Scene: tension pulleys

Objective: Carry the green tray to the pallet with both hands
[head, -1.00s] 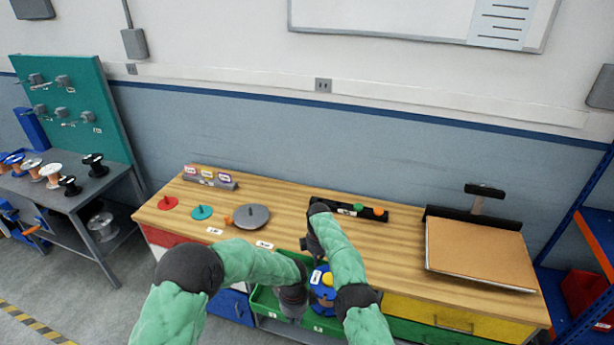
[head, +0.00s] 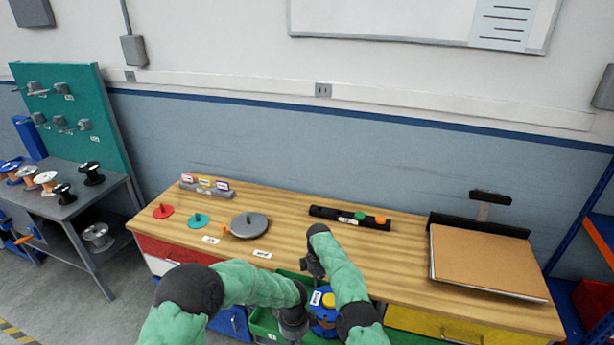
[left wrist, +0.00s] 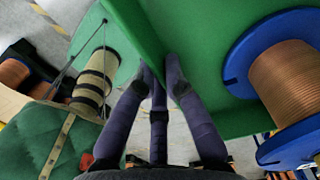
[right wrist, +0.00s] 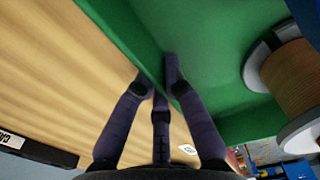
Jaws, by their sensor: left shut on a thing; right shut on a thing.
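The green tray (head: 262,322) is at the bottom of the head view, at the bench's front edge and partly hidden by my arms. A blue spool (head: 325,312) with a yellow top sits in it. My left gripper (left wrist: 160,72) is shut on one tray wall (left wrist: 142,35). My right gripper (right wrist: 160,72) is shut on another wall (right wrist: 125,35), beside the bench top; it also shows in the head view (head: 316,274). Copper-coloured wire shows on a blue spool (left wrist: 290,80) in the left wrist view and on a pale-flanged spool (right wrist: 293,75) in the right wrist view. I cannot make out the pallet.
The wooden bench (head: 385,270) stands directly ahead, holding a grey disc (head: 250,225), a black holder (head: 335,215) and a brown board (head: 485,262). A grey table (head: 75,205) with several spools is at the left. A blue rack (head: 575,235) is at the right.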

